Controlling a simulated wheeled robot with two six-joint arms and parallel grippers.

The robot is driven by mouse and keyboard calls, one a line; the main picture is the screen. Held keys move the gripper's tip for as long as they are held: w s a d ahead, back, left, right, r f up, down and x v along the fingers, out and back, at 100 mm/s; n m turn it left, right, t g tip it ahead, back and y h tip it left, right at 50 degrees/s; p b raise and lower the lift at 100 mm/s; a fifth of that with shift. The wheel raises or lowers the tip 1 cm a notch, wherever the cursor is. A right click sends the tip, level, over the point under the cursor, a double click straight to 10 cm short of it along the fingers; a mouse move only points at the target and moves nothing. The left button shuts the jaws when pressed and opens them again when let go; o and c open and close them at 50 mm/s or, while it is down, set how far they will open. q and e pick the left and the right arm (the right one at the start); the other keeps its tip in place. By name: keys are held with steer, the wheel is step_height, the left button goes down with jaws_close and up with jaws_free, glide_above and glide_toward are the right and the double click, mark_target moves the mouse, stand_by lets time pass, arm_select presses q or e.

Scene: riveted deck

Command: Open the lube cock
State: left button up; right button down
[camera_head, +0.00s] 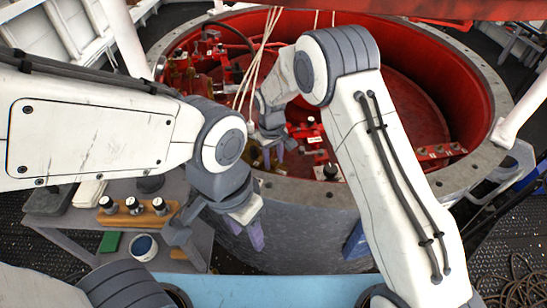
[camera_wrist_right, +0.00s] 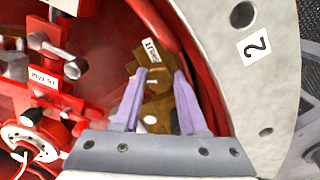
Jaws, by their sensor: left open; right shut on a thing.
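The lube cock (camera_wrist_right: 157,103) is a brass-brown fitting in the right wrist view, with a small tag (camera_wrist_right: 150,47) beside it whose lettering is hard to read. My right gripper (camera_wrist_right: 160,74) has its two purple fingers on either side of the brass piece and is shut on it. In the head view my right gripper (camera_head: 277,152) reaches down inside the near rim of the red well, and the arm hides much of the cock. My left gripper (camera_head: 225,238) is open and empty, pointing down outside the well above the side table.
The round well's grey rim (camera_head: 480,90) surrounds red machinery with valves and labels. Pale ropes (camera_head: 257,60) hang beside my right gripper. A side table at left holds a wooden block with knobs (camera_head: 135,212), a green block (camera_head: 110,242) and a cup (camera_head: 143,247).

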mark_target(273, 162)
steer(key=shift+n+p, duration=0.35)
steer(key=shift+n, duration=1.65)
steer(key=c, duration=0.7)
jaws_free()
steer(key=shift+c, duration=0.2)
step_height(273, 162, up, 9)
steer(key=shift+s+b, duration=0.1)
steer(key=shift+b, duration=0.4)
steer(key=shift+r, duration=0.8)
steer(key=shift+s, duration=0.1)
